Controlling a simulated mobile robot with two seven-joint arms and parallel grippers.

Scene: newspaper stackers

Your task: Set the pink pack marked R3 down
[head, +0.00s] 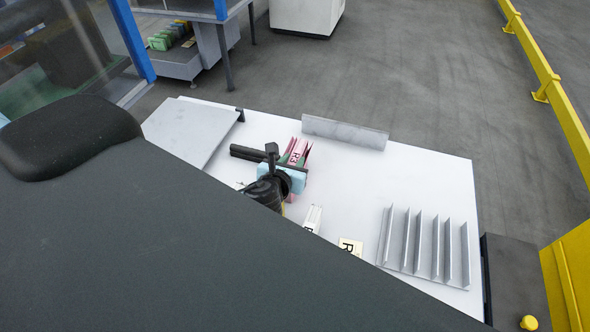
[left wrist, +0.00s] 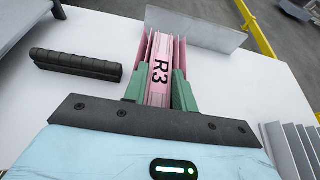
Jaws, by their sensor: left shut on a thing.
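The pink pack marked R3 (head: 298,150) is over the white table (head: 420,172), in front of an upright grey metal plate (head: 345,132). I cannot tell whether the pack's underside touches the table. My right gripper does not show.
A rack of upright grey fins (head: 423,245) stands at the table's right. White packs (head: 313,217) and a cream labelled pack (head: 350,246) lie nearer me. A black bar (left wrist: 76,64) lies left of the pack. A grey sloped panel (head: 188,128) is at the left. Table between plate and rack is clear.

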